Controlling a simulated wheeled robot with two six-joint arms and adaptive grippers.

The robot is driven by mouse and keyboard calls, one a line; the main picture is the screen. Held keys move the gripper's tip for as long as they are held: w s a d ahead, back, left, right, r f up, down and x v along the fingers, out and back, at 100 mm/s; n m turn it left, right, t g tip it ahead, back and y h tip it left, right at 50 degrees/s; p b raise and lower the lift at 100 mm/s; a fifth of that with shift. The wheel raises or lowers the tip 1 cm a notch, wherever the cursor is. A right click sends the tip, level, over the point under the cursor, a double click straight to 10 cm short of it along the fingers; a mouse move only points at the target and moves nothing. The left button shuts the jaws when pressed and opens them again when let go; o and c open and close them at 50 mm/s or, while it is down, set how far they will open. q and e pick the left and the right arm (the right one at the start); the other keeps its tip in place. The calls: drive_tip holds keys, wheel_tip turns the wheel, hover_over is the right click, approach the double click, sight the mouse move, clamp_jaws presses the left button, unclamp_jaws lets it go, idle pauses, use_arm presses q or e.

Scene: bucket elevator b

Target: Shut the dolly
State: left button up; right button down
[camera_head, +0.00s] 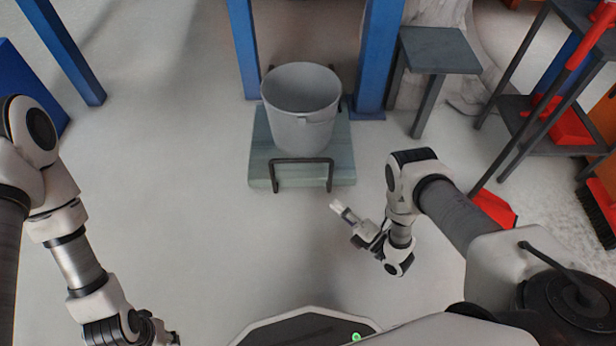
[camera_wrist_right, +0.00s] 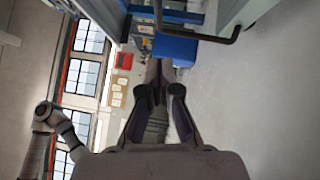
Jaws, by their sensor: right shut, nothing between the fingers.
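The dolly (camera_head: 262,178) is a flat grey-green platform on the floor between two blue posts, with a dark bar handle (camera_head: 302,160) at its near edge. A grey bucket (camera_head: 300,108) stands upright on it. My right gripper (camera_head: 336,206) is shut and empty, a little in front of the dolly's near right corner and apart from the handle. In the right wrist view, the shut fingers (camera_wrist_right: 156,70) point up the picture and a dark bent bar (camera_wrist_right: 205,37) shows beyond them. My left gripper (camera_head: 165,338) is at the bottom left edge, partly cut off, far from the dolly.
Blue posts (camera_head: 243,45) and (camera_head: 380,50) flank the dolly. A small dark table (camera_head: 438,50) stands right of it. A dark rack (camera_head: 545,120) with red items is at the far right. The floor in front and left of the dolly is clear.

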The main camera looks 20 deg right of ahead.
drive_tip(key=w+d+b+x, duration=0.1)
drive_tip(key=d+b+x, duration=0.1)
drive_tip(key=b+x, duration=0.8)
drive_tip(key=shift+w+a+r, duration=0.45)
drive_tip(key=shift+w, duration=0.95)
drive_tip(key=shift+w, duration=0.1)
